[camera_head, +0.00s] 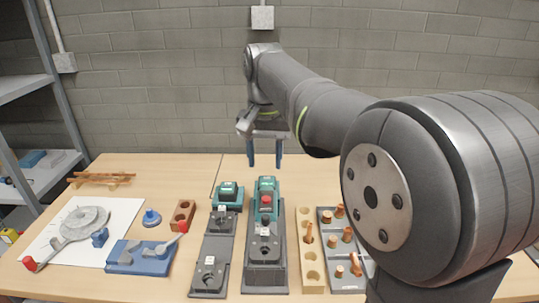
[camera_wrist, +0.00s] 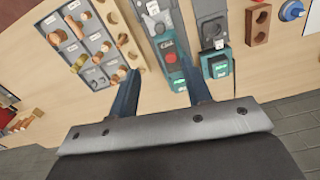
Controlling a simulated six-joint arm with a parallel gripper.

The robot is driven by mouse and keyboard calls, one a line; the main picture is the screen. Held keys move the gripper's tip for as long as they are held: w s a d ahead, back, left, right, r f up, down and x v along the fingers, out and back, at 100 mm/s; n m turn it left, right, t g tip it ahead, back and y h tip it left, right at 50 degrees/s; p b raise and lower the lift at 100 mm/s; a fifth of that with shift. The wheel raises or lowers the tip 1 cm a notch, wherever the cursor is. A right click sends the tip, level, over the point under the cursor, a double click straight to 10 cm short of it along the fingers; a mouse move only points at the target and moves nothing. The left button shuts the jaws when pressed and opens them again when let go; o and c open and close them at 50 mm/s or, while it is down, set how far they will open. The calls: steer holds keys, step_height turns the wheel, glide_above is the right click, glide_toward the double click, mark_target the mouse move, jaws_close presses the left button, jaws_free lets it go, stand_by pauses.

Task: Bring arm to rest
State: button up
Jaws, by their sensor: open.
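My gripper (camera_head: 265,154) hangs above the back part of the table, its two blue fingers pointing down, apart and with nothing between them. In the wrist view my gripper (camera_wrist: 160,88) shows the same two spread fingers over the table's edge. The fingers appear clear of both devices.
A wooden block with holes (camera_head: 312,277) and a grey tray with copper-coloured parts (camera_head: 325,215) stand at the right. A blue fixture (camera_head: 125,263), a small brown block (camera_head: 182,214) and a white sheet (camera_head: 125,208) with a grey part lie left. A brick wall (camera_head: 180,120) stands behind the table.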

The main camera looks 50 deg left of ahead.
mark_target(266, 216)
stand_by(0.3)
step_height(266, 216, down, 18)
steer(key=shift+r, duration=0.25)
stand_by(0.3)
steer(key=shift+r, duration=0.1)
